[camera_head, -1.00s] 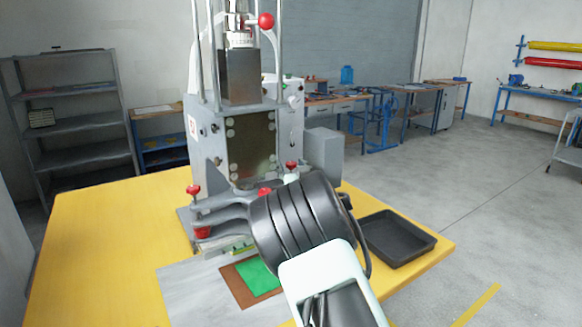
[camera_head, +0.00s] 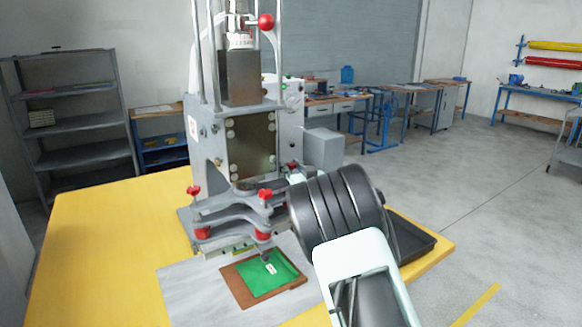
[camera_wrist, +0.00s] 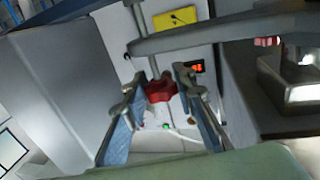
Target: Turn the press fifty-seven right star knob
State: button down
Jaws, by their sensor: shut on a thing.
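In the wrist view a red star knob (camera_wrist: 160,90) sits between the two fingertips of my gripper (camera_wrist: 159,78), which is shut on it. A grey rod runs up from the knob. In the head view my dark wrist covers the fingers. A red knob (camera_head: 292,166) shows just beyond the wrist, on the right of the press (camera_head: 251,150); I cannot tell whether it is the held one. Other red knobs sit on the front clamp arms, at left (camera_head: 193,190) and right (camera_head: 265,194).
A green sheet (camera_head: 255,284) on a brown board lies before the press on the yellow table (camera_head: 95,250). A black tray (camera_head: 428,248) is at the right, partly behind my wrist. The wrist view shows a small red-lit display (camera_wrist: 196,66) near the knob.

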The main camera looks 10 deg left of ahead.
jog(key=c, duration=2.7)
grip_release()
jog(key=shift+c, duration=0.2)
jog(key=o, duration=1.2)
jog(key=shift+c, duration=0.2)
jog(key=v, duration=1.2)
jog(key=shift+d+r, duration=0.15)
